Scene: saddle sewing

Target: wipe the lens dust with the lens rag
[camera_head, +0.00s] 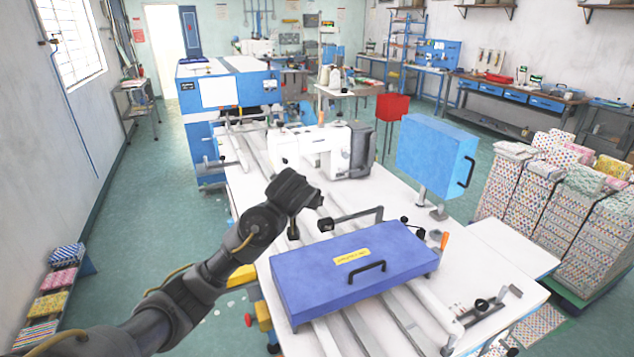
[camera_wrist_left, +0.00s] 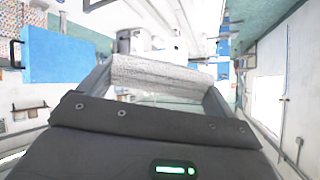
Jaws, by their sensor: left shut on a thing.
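My left gripper (camera_head: 304,194) is above the white sewing table, in front of the white sewing machine (camera_head: 318,150). In the left wrist view its two fingers (camera_wrist_left: 156,82) are shut on a pale, speckled cloth-like piece, which looks like the lens rag (camera_wrist_left: 150,74). The piece spans the space between the fingers. In the head view the rag is hidden by the gripper or too small to make out. I cannot make out a lens or dust in either view. My right gripper is not in view.
A blue-violet case (camera_head: 310,285) with a black handle lies on the table's near part. A blue box (camera_head: 436,155) stands on a post at right. Metal brackets and an orange-handled tool (camera_head: 444,240) are nearby. Patterned stacks (camera_head: 555,205) stand at right; the floor at left is mostly free.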

